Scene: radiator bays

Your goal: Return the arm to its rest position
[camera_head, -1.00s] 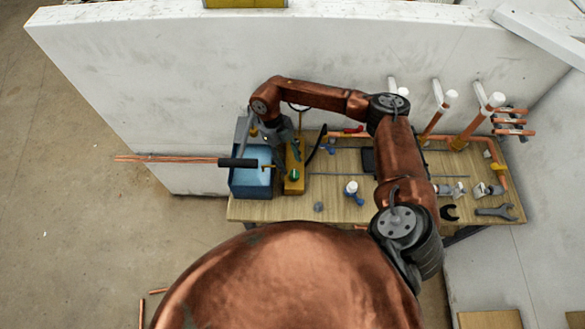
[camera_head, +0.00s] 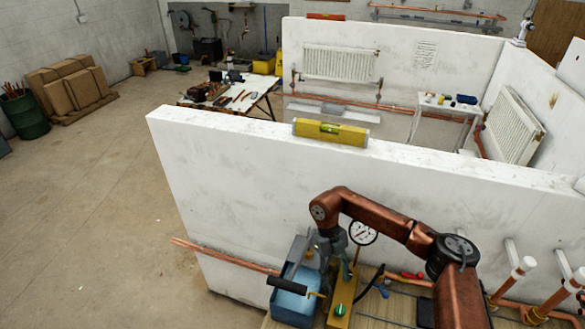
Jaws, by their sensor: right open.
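My right arm (camera_head: 388,220) is copper-coloured and comes in from the lower right, bent over the bench. Its right gripper (camera_head: 312,262) points down above a blue tank (camera_head: 292,307), close to a black-gripped handle (camera_head: 287,284). The gripper is open, with no object visible in it; its fingertips are small and hard to make out. Beside the tank stands a yellow block (camera_head: 341,298) with a green knob, and a round white gauge (camera_head: 363,232) is just right of the gripper. My left gripper is not in view.
A white partition wall (camera_head: 230,190) stands behind the bench, with a yellow spirit level (camera_head: 330,131) on top. Copper pipes (camera_head: 225,255) stick out left of the tank. White-capped pipes (camera_head: 524,266) rise at the right.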

